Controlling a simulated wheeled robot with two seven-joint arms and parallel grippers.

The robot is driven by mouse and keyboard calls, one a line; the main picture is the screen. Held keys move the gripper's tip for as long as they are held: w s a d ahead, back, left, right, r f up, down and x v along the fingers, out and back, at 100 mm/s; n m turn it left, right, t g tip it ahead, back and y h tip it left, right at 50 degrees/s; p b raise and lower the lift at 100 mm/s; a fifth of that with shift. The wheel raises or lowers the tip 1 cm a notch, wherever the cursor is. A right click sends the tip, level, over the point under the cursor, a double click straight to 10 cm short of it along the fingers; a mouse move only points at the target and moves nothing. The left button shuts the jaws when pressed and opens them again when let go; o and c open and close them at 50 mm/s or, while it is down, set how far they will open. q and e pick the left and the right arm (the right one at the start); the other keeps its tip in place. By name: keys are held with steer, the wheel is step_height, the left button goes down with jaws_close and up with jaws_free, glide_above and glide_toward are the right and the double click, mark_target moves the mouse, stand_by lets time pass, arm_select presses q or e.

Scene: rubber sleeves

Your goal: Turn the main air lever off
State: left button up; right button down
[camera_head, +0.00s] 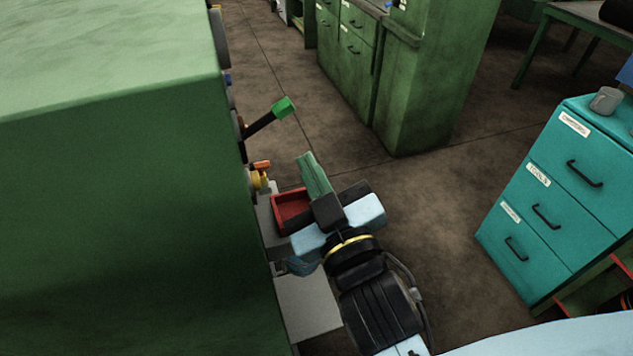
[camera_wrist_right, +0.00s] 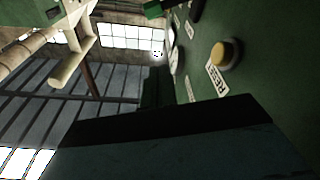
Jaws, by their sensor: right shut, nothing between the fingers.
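I cannot tell for certain which one is the main air lever. My right gripper (camera_head: 310,165) is shut and empty, right of the orange valve and below the green-gripped lever, apart from both. In the right wrist view my dark gripper part (camera_wrist_right: 165,135) fills the lower area. My left gripper is not in view.
A red tray (camera_head: 291,207) sits beside the machine, close to my right gripper. A teal drawer cabinet (camera_head: 555,200) stands at the right, green cabinets (camera_head: 430,80) at the back. Open floor lies between. The right wrist view shows a yellow button (camera_wrist_right: 226,54) on a green panel.

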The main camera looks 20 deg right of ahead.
steer(key=shift+s+f, duration=0.1)
steer(key=shift+s, duration=0.7)
